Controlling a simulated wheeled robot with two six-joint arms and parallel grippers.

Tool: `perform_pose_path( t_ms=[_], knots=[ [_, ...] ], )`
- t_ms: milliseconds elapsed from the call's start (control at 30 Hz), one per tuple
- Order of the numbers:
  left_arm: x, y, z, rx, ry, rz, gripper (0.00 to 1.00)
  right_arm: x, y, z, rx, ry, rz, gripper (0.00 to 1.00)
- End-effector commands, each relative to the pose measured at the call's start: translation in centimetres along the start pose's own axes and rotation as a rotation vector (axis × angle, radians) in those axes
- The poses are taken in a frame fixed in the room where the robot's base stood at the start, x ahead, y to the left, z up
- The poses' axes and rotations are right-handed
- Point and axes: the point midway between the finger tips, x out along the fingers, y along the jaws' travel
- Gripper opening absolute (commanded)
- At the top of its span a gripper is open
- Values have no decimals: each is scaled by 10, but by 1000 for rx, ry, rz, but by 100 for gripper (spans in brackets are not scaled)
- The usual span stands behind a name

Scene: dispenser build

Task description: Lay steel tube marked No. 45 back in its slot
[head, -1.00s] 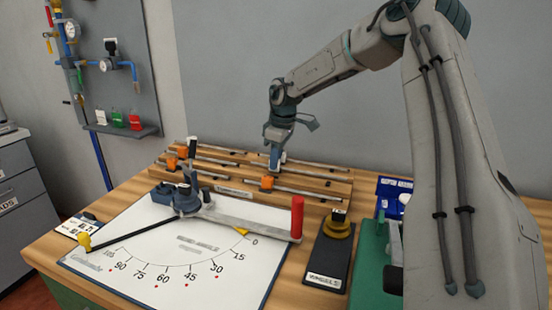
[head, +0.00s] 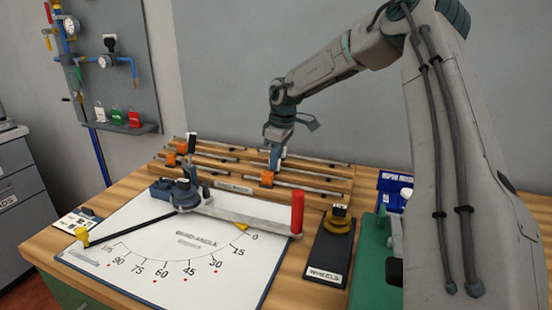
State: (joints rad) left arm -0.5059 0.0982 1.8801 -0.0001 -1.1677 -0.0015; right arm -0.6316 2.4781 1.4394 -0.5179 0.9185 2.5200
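Several steel tubes (head: 312,188) lie in rows on a stepped wooden rack (head: 335,203) at the back of the bench. Some carry orange clips or blocks (head: 266,178). I cannot read a No. 45 mark on any tube. My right gripper (head: 275,160) points down over the middle of the rack, at or just above a tube in an upper row. Its fingertips are small and partly merge with the rack, so I cannot tell whether it holds a tube. My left gripper is not in view.
A tube bender with a red handle (head: 297,212) stands on a white bend-angle board (head: 150,262) in front of the rack. A black wheels tray (head: 326,258) with a yellow wheel (head: 339,220) and a green machine (head: 372,262) are to the right. A valve panel (head: 112,65) hangs at left.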

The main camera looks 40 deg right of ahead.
Motion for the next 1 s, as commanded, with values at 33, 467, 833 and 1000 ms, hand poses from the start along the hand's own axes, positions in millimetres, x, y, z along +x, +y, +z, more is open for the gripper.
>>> perform_pose_path(
  t_ms=[33, 467, 833, 1000],
  knots=[
    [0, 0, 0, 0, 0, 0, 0, 0, 0, 0, 0, 0, 0, 29],
    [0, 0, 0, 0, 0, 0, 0, -1, 1, 0, 0, 2, 3, 45],
    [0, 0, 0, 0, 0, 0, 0, -2, 2, -1, 0, 3, 5, 42],
    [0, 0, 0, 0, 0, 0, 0, -2, 2, -1, 0, 4, 5, 42]
  ],
)
